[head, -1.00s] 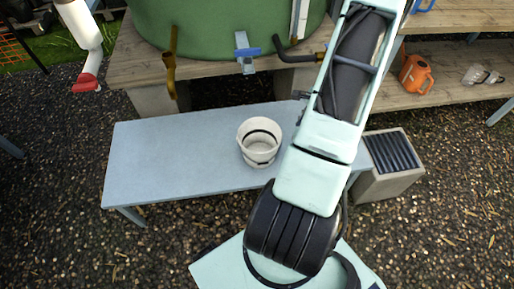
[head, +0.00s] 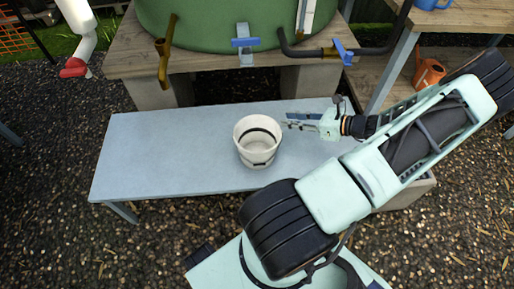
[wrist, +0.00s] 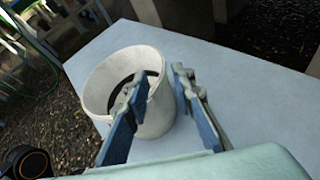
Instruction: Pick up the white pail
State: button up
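The white pail (head: 257,150) stands upright on the grey-blue bench (head: 150,155), with a dark band showing inside its open mouth. My gripper (head: 286,119) is just right of the pail in the head view, level with its rim area. In the wrist view the pail (wrist: 150,100) stands ahead of my gripper (wrist: 158,88). The two blue-padded fingers are spread apart with nothing held. The left finger overlaps the pail's front in the picture, and the right finger is beside its right edge. I cannot tell whether either touches it.
A green tank (head: 225,30) stands on a wooden platform (head: 130,60) behind the bench, with a brass pipe (head: 165,50) and a dark pipe with a blue-handled valve (head: 343,52). An orange watering can (head: 428,72) is at right. The bench's left half is clear.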

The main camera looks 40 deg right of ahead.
jog(key=b+x, duration=0.2)
jog(key=x, duration=0.6)
jog(key=shift+w+a+f+b, duration=0.1)
jog(key=shift+f+b, duration=0.15)
jog(key=shift+b, duration=0.15)
grip_shut()
